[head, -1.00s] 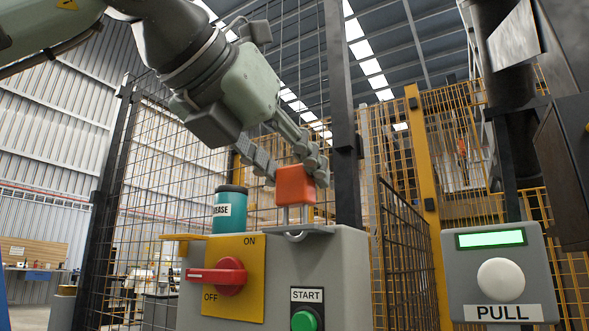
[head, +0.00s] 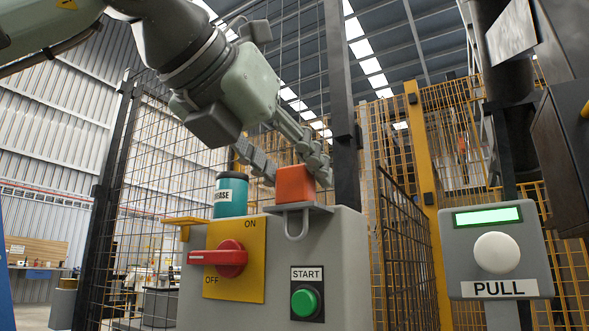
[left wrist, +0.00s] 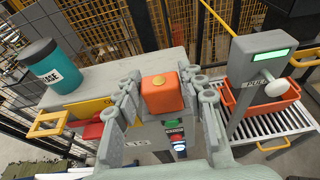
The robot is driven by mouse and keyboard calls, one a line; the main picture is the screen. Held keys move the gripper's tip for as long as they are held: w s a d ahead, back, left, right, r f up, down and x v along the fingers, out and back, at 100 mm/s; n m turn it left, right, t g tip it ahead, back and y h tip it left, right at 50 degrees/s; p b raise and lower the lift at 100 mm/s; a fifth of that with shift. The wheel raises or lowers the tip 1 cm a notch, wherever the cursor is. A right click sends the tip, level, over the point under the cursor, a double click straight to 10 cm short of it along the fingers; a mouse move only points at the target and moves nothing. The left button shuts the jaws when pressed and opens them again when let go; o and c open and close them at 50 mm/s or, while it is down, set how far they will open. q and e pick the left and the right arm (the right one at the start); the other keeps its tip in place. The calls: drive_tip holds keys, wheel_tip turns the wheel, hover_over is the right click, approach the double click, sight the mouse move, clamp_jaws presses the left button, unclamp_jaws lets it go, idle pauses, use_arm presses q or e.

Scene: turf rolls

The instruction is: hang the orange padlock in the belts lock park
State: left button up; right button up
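The orange padlock (head: 296,184) sits upright on a small grey bracket (head: 320,209) at the top edge of the grey control box (head: 345,260). Its shackle loop hangs below the bracket plate. My left gripper (head: 298,174) is above the box with one finger on each side of the padlock body. In the left wrist view the padlock (left wrist: 162,95) stands between the spread fingers (left wrist: 165,100), with a narrow gap at the right; contact at the left is hard to tell. My right gripper is not in view.
A teal grease tin (head: 231,196) stands on the box left of the padlock. A yellow bracket (head: 186,222) juts out at the left. The red switch handle (head: 218,257) and green start button (head: 305,302) are on the front. A PULL box (head: 495,250) stands right; mesh fencing is behind.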

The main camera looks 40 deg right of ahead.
use_arm(q)
drive_tip(key=o, duration=0.3)
drive_tip(key=v, duration=1.2)
drive_tip(key=shift+w, duration=0.1)
idle(0.3)
